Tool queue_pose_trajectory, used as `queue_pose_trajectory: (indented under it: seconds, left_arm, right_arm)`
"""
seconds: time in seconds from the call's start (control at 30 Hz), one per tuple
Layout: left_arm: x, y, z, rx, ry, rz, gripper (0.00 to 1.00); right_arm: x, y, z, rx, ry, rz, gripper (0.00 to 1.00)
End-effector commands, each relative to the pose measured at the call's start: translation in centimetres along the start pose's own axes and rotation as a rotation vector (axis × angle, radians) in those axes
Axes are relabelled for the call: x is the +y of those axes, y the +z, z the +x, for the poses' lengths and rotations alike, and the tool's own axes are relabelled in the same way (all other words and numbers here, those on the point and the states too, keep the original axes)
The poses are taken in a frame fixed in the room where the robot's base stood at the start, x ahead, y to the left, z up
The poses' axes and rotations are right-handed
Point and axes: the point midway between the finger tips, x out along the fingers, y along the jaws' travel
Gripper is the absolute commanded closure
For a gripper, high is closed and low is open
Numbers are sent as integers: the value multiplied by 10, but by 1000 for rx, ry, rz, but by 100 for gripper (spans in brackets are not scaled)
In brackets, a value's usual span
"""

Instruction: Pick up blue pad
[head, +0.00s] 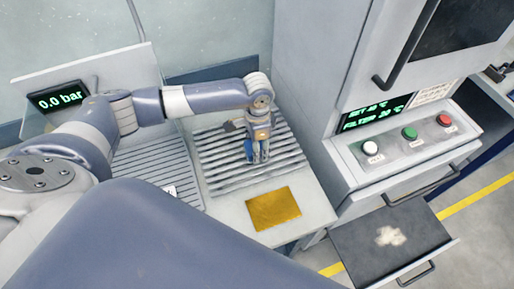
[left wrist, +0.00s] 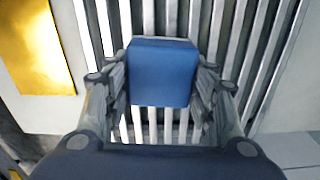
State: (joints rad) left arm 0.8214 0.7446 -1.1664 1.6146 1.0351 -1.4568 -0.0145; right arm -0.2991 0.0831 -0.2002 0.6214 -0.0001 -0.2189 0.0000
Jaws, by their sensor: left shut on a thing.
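The blue pad (left wrist: 160,72) sits between the two fingers of my left gripper (left wrist: 160,95) in the left wrist view, with the slatted rack behind it. My left gripper (head: 257,152) is shut on the pad, over the right-hand slatted rack (head: 222,179) in the head view. There only a small blue part of the pad (head: 249,150) shows beside the fingers. I cannot tell whether the pad touches the slats. My right gripper is in neither view.
A yellow-gold plate (head: 274,209) lies on the table in front of the rack. A second slatted rack (head: 150,165) is to the left, below a pressure display (head: 58,97). A grey cabinet with buttons (head: 409,134) and an open drawer (head: 390,238) stands to the right.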

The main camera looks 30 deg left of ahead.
Motion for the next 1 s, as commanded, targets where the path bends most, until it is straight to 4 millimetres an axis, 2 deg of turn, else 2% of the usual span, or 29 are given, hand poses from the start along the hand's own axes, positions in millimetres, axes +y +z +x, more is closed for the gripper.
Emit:
queue_pose_trajectory:
  seconds: [0.2,0.7,0.83,1.0]
  left_arm:
    - [-1,-1,-26,5,-3,1,74]
    - [120,-20,-38,4,3,7,74]
    - [140,-23,-41,3,2,4,74]
    - [155,-25,-43,1,1,1,74]
  right_arm:
    - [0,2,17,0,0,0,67]
    - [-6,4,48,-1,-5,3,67]
    - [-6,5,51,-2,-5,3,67]
    - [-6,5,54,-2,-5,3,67]
